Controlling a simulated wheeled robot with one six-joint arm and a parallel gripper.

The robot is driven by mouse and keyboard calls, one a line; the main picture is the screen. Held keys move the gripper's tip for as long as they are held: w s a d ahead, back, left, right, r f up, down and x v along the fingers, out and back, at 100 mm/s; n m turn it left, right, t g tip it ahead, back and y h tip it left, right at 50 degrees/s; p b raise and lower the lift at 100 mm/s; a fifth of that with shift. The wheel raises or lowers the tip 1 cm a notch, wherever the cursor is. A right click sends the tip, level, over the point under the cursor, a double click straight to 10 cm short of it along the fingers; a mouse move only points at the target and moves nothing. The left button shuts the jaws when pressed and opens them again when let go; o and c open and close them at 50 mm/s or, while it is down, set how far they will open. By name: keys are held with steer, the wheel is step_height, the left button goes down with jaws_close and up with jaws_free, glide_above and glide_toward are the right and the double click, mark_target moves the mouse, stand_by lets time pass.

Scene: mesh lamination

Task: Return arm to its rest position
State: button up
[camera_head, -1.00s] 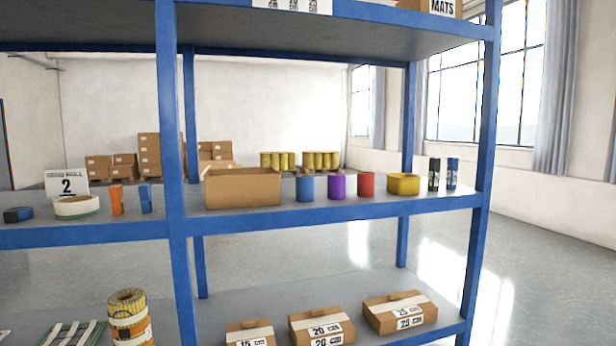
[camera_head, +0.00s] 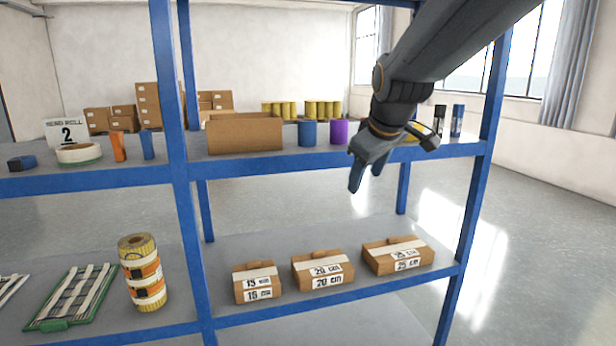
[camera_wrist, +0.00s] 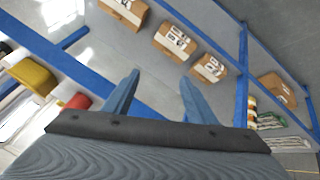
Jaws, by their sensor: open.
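My gripper (camera_head: 366,180) hangs from my arm in front of the right part of the blue shelf's middle board, fingers pointing down. It is open and empty. In the wrist view the two fingers (camera_wrist: 152,95) stand apart with nothing between them, above the shelf's blue edge. The red cylinder and most of the yellow container (camera_head: 412,136) are hidden behind my arm in the head view. The wrist view shows the yellow container (camera_wrist: 33,76) and the red cylinder (camera_wrist: 78,101) at the left.
The blue shelf (camera_head: 300,165) holds an open cardboard box (camera_head: 245,135), a blue cylinder (camera_head: 307,132) and a purple cylinder (camera_head: 339,131). Below are labelled boxes (camera_head: 322,268), a patterned roll (camera_head: 144,272) and a mesh frame (camera_head: 72,298). Open floor (camera_head: 550,240) lies to the right.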

steer(key=s+d+f+m+g, duration=0.3)
steer(key=s+f+m, duration=0.1)
steer(key=s+f, duration=0.8)
steer(key=s+d+f+m+g, duration=0.3)
steer(key=s+f+m, duration=0.1)
steer(key=s+f, duration=0.8)
steer(key=shift+s+d+g+h, duration=0.15)
steer(key=shift+s+g+h, duration=0.15)
steer(key=shift+s+h, duration=0.15)
